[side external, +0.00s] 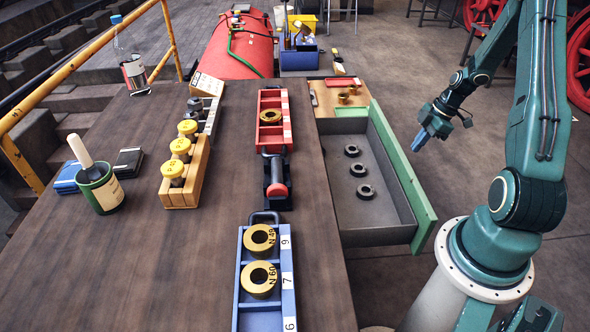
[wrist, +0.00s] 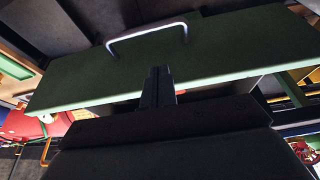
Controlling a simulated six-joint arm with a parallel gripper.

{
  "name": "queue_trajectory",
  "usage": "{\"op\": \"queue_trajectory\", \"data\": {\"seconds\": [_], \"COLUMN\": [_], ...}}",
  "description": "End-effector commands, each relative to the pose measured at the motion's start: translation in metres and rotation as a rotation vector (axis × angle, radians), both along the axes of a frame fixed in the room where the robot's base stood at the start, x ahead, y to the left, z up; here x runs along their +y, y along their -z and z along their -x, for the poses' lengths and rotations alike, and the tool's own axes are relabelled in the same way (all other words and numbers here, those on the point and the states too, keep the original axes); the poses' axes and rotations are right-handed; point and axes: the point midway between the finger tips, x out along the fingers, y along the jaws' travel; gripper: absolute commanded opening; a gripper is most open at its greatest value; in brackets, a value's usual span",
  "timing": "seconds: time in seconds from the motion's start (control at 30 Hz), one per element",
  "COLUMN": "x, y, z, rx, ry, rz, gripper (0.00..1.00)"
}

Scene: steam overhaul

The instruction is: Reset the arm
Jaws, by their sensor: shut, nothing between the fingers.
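My gripper (side external: 419,144) is shut and empty. In the side view it hangs in the air just right of the open drawer's green front, pointing down and to the left. In the wrist view the closed fingers (wrist: 158,86) show in front of the green drawer front (wrist: 215,52), which has a metal handle (wrist: 147,34). I cannot tell from these views how far the fingers are from the drawer front. The drawer (side external: 347,217) is pulled out from the table's right side and holds several dark rings (side external: 359,170).
On the table stand a blue tray (side external: 240,312) with brass rings, a red tray (side external: 270,139), a wooden block (side external: 187,192) with yellow-topped pieces and a green pot (side external: 104,196) with a brush. The floor (side external: 440,205) right of the drawer is clear up to my base.

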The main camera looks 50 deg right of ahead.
Motion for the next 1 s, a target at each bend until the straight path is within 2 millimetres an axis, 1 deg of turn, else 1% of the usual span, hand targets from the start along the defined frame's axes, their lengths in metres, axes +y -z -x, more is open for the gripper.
{"op": "queue_trajectory", "data": {"seconds": [0.1,0.43,0.57,0.67,0.77,0.87,1.0], "x": [0.000,0.001,0.005,0.012,0.023,0.038,0.065], "y": [-0.009,-0.014,-0.022,-0.034,-0.051,-0.073,-0.105], "z": [0.000,0.000,-0.005,-0.011,-0.019,-0.029,-0.040], "rx": [0.000,0.002,0.008,0.017,0.032,0.048,0.065], "ry": [0.000,0.002,0.005,0.018,0.037,0.064,0.113], "rz": [0.000,0.000,0.006,0.015,0.029,0.045,0.071], "gripper": [0.00,0.00,0.00,0.00,0.00,0.00,0.00]}}
